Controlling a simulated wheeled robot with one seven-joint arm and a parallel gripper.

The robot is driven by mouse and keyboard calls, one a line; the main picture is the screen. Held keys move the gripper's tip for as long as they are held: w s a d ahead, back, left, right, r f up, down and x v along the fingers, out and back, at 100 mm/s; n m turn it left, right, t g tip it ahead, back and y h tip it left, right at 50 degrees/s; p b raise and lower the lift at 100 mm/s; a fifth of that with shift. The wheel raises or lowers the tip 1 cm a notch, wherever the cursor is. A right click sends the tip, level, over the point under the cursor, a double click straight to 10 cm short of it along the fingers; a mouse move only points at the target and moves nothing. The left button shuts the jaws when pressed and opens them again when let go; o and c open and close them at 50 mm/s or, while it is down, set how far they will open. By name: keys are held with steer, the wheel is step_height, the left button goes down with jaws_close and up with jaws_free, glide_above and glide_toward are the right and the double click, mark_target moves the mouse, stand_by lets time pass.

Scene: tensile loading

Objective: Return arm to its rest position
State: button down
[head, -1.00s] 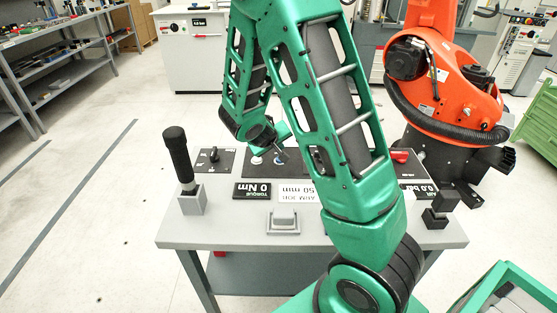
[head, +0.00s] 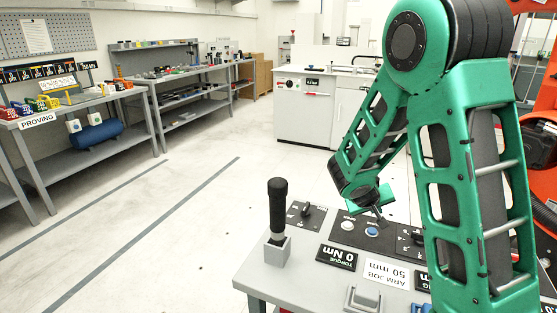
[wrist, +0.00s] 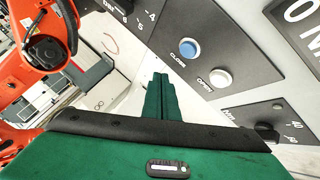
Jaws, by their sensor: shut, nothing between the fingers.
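My gripper (wrist: 160,82) shows in the wrist view as two green fingers side by side, shut with nothing between them. In the head view my gripper (head: 384,203) hangs at the end of my folded green arm, above the far part of the grey control table (head: 262,275). In the wrist view a panel beside the fingers carries a blue CLOSE button (wrist: 188,48) and a white OPEN button (wrist: 220,78). The gripper appears apart from both. The same panel (head: 352,228) is partly hidden by my arm in the head view.
A black-handled tool (head: 278,210) stands upright in a grey holder at the table's left. TORQUE (head: 337,257) and ARM JOB (head: 387,273) signs lie on the table. An orange robot (wrist: 45,45) stands nearby. Shelves (head: 75,125) line the left wall; the floor between is open.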

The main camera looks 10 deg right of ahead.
steer(key=s+d+r+m+g+y, duration=0.1)
steer(key=s+r+m+g+y, duration=0.15)
steer(key=s, duration=0.65)
steer(key=s+d+r+m+g+y, duration=0.1)
steer(key=s+d+r, duration=0.15)
steer(key=s, duration=0.65)
steer(key=s+a+r+g+y, duration=0.1)
steer(key=s+a+r+y, duration=0.1)
steer(key=s, duration=0.6)
steer(key=s+a+r+m+g+y, duration=0.1)
steer(key=s+a+r+y, duration=0.1)
steer(key=s+a, duration=0.3)
steer(key=s+r, duration=0.1)
steer(key=s, duration=0.3)
steer(key=shift+s+a+r, duration=0.2)
steer(key=shift+a+r, duration=0.05)
steer(key=shift+a, duration=0.05)
steer(key=shift+w+f, duration=0.25)
steer(key=shift+w, duration=0.4)
steer(key=shift+s, duration=0.1)
